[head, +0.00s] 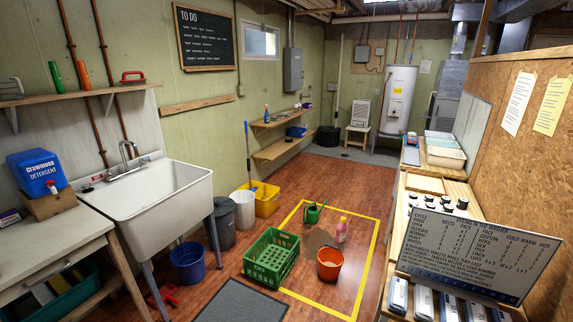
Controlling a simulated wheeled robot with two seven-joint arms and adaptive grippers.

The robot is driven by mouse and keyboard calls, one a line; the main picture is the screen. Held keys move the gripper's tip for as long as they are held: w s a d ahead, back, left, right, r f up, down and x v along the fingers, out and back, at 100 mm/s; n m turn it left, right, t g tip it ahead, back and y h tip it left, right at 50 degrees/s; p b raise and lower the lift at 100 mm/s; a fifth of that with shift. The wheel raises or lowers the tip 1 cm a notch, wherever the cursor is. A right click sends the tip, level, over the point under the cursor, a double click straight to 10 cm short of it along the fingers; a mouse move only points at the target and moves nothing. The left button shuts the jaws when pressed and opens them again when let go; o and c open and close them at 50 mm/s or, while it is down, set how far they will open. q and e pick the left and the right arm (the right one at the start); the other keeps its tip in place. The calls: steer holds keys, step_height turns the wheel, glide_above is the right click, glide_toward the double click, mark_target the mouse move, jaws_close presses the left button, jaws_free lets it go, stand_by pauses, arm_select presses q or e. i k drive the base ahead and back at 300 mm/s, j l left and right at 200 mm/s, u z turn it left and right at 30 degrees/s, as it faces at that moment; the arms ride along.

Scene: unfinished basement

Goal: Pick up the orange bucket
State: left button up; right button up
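The orange bucket (329,264) stands upright on the wooden floor, inside a yellow taped rectangle (357,293) near the middle of the view. A green crate (271,257) is to its left. A pink bottle (341,229) and a green watering can (314,212) stand behind it. A brown patch or cloth (316,239) lies on the floor just behind the bucket. Neither of my grippers shows in the head view.
A dark mat (240,303) lies in front of the crate. A blue bucket (188,263) stands by the white sink (160,195) on the left. A counter with a sign (478,250) bounds the right side. The floor farther back is mostly clear.

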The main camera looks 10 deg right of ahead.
mark_target(331, 259)
steer(key=i+j+z, duration=0.1)
steer(key=i+z, duration=0.2)
steer(key=i, duration=0.15)
steer(key=i+j+z, duration=0.25)
steer(key=i, duration=0.25)
steer(key=i+j+z, duration=0.25)
steer(key=z, duration=0.2)
steer(key=i+j+z, duration=0.75)
steer(key=j, duration=0.15)
steer(key=j+z, duration=0.3)
steer(key=j, duration=0.2)
steer(key=i+j+z, duration=0.1)
steer(key=j+z, duration=0.2)
steer(key=j, duration=0.25)
